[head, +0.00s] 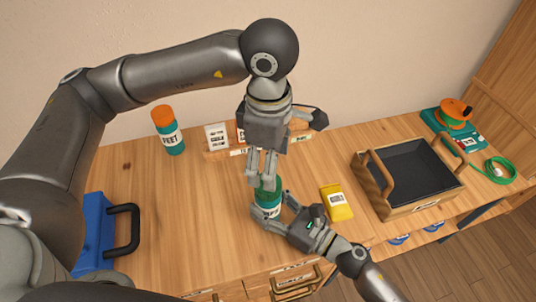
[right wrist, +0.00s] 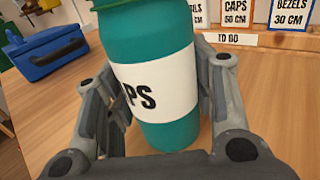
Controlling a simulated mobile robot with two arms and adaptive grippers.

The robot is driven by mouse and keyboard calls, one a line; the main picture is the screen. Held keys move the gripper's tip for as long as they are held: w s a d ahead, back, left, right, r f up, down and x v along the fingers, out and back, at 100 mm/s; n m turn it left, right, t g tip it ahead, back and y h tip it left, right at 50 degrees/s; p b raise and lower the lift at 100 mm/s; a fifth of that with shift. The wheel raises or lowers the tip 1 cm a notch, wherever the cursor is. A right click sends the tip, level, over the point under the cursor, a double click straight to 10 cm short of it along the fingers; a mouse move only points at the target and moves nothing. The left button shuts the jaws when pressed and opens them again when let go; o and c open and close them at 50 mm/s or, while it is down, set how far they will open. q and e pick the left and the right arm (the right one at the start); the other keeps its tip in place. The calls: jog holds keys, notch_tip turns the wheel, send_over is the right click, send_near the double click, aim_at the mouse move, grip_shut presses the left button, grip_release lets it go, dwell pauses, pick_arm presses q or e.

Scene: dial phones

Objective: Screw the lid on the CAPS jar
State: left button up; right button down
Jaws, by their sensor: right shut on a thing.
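The CAPS jar (head: 269,198) is teal with a white label and stands upright on the wooden table in the head view. It fills the middle of the right wrist view (right wrist: 158,75), where "PS" shows on its label and its upper end is cut off by the frame. My right gripper (head: 269,209) is shut around the jar's body from the front right. My left gripper (head: 262,180) points down right over the jar's top, its fingers close together there.
A teal jar with an orange lid (head: 168,130) stands at the back left. A blue case (head: 93,232) is at the left. A yellow packet (head: 336,202) and a wooden tray (head: 420,201) are to the right. Cards (head: 216,137) stand at the back. Green cord (head: 499,170) lies far right.

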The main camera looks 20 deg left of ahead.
aim_at(268, 201)
pick_arm(q)
jog(key=n, duration=0.5)
jog(key=shift+r, duration=0.2)
pick_arm(e)
jog(key=shift+f, duration=0.1)
pick_arm(q)
jog(key=n, duration=0.6)
jog(key=shift+a+r, duration=0.1)
jog(key=shift+r, duration=0.1)
jog(key=shift+f, duration=4)
